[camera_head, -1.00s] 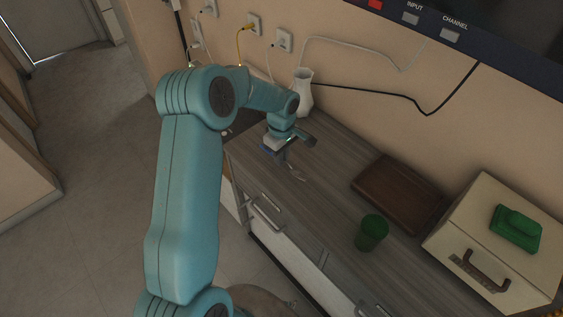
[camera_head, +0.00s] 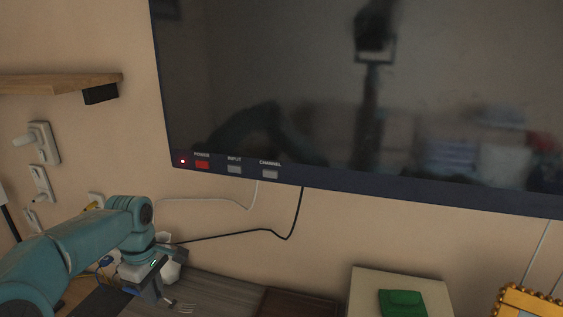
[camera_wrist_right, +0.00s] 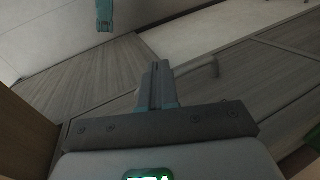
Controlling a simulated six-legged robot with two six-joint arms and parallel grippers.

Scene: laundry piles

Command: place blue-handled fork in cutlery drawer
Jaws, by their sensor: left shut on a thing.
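My left gripper (camera_head: 155,285) is low at the left of the head view, over the grey wood counter (camera_head: 225,292). It is shut on the fork (camera_head: 184,307), whose pale metal tines stick out to the lower right. A small bit of blue shows by the jaws; most of the handle is hidden. My right gripper (camera_wrist_right: 158,85) shows in the right wrist view with its fingers together and nothing visible between them. A drawer handle (camera_wrist_right: 213,68) is just beyond it, to the right. No open cutlery drawer can be made out.
A white vase (camera_head: 172,270) stands behind my left gripper. A dark brown board (camera_head: 297,303) and a cream box (camera_head: 385,278) with a green item (camera_head: 402,303) on top are to the right. A large screen (camera_head: 350,100) hangs above, with cables along the wall.

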